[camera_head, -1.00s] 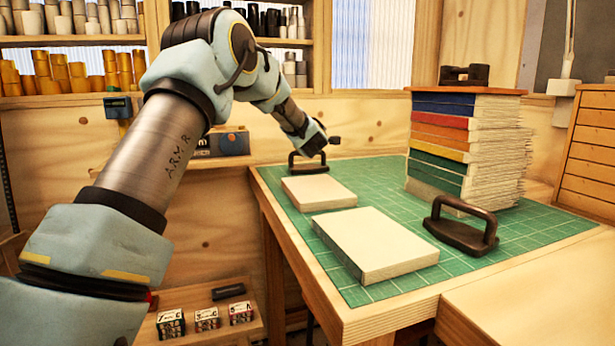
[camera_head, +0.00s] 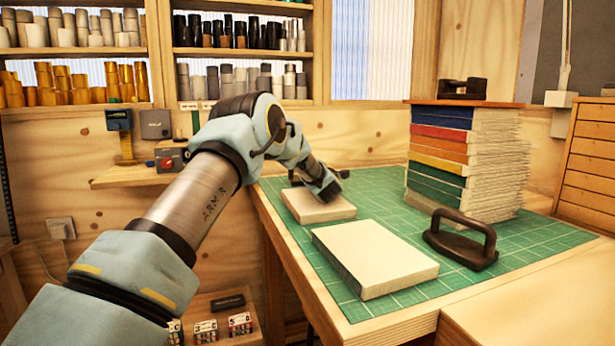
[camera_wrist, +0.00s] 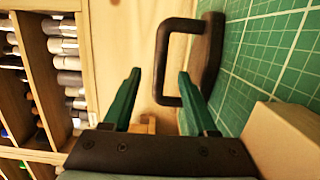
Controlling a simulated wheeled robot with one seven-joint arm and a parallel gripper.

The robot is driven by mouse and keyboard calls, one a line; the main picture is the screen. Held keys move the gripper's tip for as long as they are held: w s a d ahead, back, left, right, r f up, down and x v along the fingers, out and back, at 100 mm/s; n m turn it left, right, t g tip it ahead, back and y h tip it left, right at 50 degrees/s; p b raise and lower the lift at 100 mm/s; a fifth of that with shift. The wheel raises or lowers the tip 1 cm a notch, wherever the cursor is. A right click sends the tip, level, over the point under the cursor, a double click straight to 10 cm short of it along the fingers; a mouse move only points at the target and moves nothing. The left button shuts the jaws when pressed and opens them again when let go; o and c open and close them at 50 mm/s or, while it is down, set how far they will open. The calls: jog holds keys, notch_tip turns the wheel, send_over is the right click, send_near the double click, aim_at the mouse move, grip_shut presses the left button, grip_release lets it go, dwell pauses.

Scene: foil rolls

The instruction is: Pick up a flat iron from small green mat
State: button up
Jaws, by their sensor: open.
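A dark flat iron (camera_wrist: 212,50) with a loop handle stands on the green mat (camera_head: 375,205) at its far left corner. In the head view it is mostly hidden behind my gripper (camera_head: 325,192); only a dark bit (camera_head: 294,178) shows. In the wrist view my gripper (camera_wrist: 159,75) is open and empty. The handle's grip bar appears between the two fingers there, and the right finger overlaps the handle's near end. I cannot tell the depth or any contact. A second flat iron (camera_head: 460,240) stands on the mat at the front right.
Two pale blocks lie on the mat, one (camera_head: 318,206) close to my gripper and one (camera_head: 375,258) nearer the front. A tall stack of coloured books (camera_head: 440,155) stands at the back right, with a dark object (camera_head: 463,88) on top. Shelves (camera_wrist: 55,70) lie to the left.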

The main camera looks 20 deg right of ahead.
jog(key=shift+p+x, duration=0.85)
jog(key=shift+x, duration=1.85)
grip_shut()
jog(key=shift+r, duration=0.25)
